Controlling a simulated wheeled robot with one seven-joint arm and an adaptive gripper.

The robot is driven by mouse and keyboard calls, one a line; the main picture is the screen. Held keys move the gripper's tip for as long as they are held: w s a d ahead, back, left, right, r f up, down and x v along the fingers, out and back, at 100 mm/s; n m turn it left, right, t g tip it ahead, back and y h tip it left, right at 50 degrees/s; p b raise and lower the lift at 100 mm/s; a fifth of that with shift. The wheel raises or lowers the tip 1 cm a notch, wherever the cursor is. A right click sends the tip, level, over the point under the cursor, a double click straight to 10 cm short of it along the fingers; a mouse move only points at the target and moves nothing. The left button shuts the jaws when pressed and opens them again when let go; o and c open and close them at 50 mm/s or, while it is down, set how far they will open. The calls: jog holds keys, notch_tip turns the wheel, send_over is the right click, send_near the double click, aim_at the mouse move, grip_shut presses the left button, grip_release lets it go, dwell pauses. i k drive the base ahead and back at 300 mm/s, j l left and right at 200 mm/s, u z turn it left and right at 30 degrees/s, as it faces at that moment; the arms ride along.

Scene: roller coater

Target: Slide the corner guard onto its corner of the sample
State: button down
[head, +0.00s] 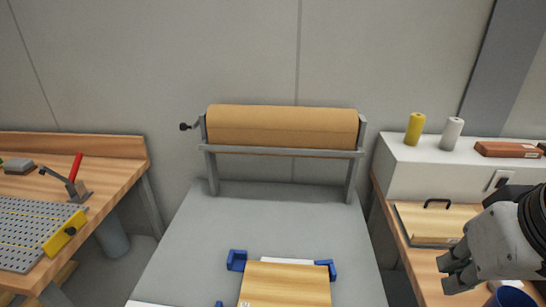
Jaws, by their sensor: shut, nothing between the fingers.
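The sample looks like a light wooden panel (285,287) on the grey table, cut off by the bottom of the head view. A blue corner guard (237,261) is at its far left corner, and another blue guard (330,269) is at its far right corner. I cannot tell how fully either one sits on the panel. Part of a third blue piece (219,304) shows at the bottom edge, left of the panel. My gripper (444,274) is at the right, over the right-hand bench, well apart from the panel and guards. It is shut and empty.
A brown paper roll (282,127) on a grey stand is behind the panel. A handled wooden board (425,222) and a blue cup (513,296) are near my gripper. A perforated plate (35,230) is on the left bench.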

aim_at(241, 257)
jog(key=j+z, duration=0.5)
jog(key=j, duration=0.8)
